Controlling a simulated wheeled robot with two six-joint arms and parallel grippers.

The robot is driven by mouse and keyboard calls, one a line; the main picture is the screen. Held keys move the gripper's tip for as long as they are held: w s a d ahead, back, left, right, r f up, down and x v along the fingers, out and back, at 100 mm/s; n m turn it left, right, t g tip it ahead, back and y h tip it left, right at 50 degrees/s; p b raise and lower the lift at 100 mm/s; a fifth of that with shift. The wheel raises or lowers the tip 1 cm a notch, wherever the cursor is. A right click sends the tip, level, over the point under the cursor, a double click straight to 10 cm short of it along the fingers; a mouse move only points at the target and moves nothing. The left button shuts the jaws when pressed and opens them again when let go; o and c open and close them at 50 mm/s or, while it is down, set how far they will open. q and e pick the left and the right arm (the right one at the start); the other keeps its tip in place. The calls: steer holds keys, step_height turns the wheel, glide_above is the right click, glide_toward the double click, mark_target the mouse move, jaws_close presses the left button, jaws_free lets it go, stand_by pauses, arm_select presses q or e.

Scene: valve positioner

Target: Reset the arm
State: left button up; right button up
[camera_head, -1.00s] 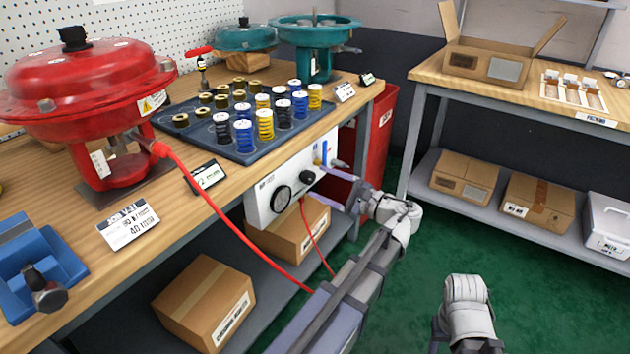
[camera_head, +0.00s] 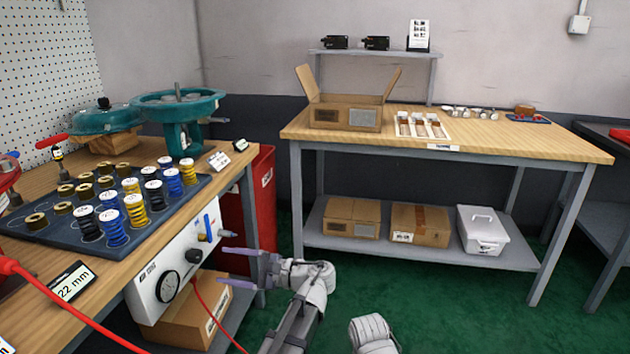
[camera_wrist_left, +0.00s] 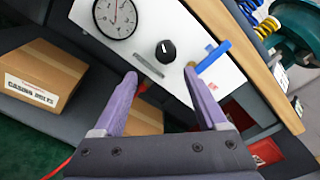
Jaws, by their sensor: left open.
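My left gripper (camera_head: 224,267) is open and empty. Its two purple fingers point left at the right end of a white control panel (camera_head: 150,275) under the workbench's front edge. In the left wrist view the open fingers (camera_wrist_left: 160,74) lie below a black knob (camera_wrist_left: 166,51) and a blue lever (camera_wrist_left: 214,57) on the panel. I see no contact with either. A round gauge (camera_head: 168,286) sits at the panel's left. In the head view the blue lever (camera_head: 207,227) stands roughly upright. A white arm link of mine shows at the bottom; my right gripper is out of view.
The workbench holds a dark tray with several springs (camera_head: 113,227) and teal valve parts (camera_head: 180,110). A red hose (camera_head: 60,300) crosses its front. A red bin (camera_head: 262,190) stands beside it. A packing table (camera_head: 540,145) with boxes stands behind. Green floor (camera_head: 440,310) is clear between.

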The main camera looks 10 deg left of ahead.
arm_select(q)
steer(key=s+d+f+n+h, duration=0.1)
steer(key=s+d+f+h, duration=0.25)
steer(key=f, duration=0.25)
steer(key=s+d+f+n+h, duration=0.25)
steer(key=d+f+h, duration=0.2)
steer(key=f, duration=0.25)
steer(key=s+d+f+n+g+h+p, duration=0.1)
steer(key=s+d+f+h, duration=0.3)
steer(key=d, duration=0.3)
steer(key=s+d+f+n+g+h+p, duration=0.1)
steer(key=s+d+f+h, duration=0.1)
steer(key=s+d+h, duration=0.35)
step_height(320, 180, up, 38)
steer(key=d+y+p, duration=0.1)
steer(key=d+p, duration=0.1)
steer(key=p, duration=3.5)
steer(key=shift+f, duration=0.15)
steer(key=shift+s+f+n, duration=0.1)
steer(key=shift+n, duration=0.15)
